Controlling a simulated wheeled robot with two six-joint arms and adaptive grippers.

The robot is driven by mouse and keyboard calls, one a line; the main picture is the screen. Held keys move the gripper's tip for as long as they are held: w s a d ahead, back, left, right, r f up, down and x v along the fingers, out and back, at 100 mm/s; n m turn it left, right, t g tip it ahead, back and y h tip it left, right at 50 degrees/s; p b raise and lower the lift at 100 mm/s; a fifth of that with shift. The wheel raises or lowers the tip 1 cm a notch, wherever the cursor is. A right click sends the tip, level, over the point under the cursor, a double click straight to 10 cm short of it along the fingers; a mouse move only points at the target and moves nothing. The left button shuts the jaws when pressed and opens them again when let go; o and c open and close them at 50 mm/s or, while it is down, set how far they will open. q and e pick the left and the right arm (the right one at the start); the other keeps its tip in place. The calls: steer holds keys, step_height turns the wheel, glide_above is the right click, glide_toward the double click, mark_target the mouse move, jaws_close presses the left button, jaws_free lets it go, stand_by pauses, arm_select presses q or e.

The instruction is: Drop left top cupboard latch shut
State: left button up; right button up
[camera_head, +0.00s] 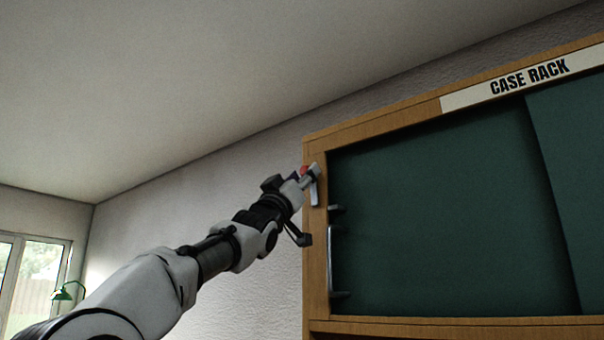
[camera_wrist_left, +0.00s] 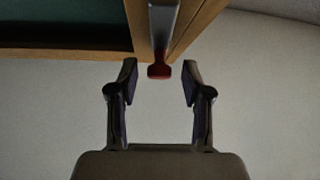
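The left top cupboard latch is a grey bar (camera_head: 315,190) with a red end, on the wooden left post of the cupboard, high up. In the left wrist view the grey bar (camera_wrist_left: 163,28) ends in a red tip (camera_wrist_left: 159,71) between my open fingers, with a gap on both sides. My left gripper (camera_wrist_left: 160,78) is open and empty. In the head view my left gripper (camera_head: 289,200) is at the post and partly covers the latch. The dark green cupboard door (camera_head: 440,210) has a metal handle (camera_head: 332,250). My right gripper is not in view.
The wooden cupboard frame (camera_head: 316,270) carries a "CASE RACK" sign (camera_head: 528,79) along its top. A second green panel (camera_head: 572,160) is at the right. A plain wall (camera_head: 240,180) lies left of the cupboard, with open room before it.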

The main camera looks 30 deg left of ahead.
arm_select(q)
steer(key=shift+s+r, duration=0.15)
steer(key=shift+s, duration=0.3)
jaws_close()
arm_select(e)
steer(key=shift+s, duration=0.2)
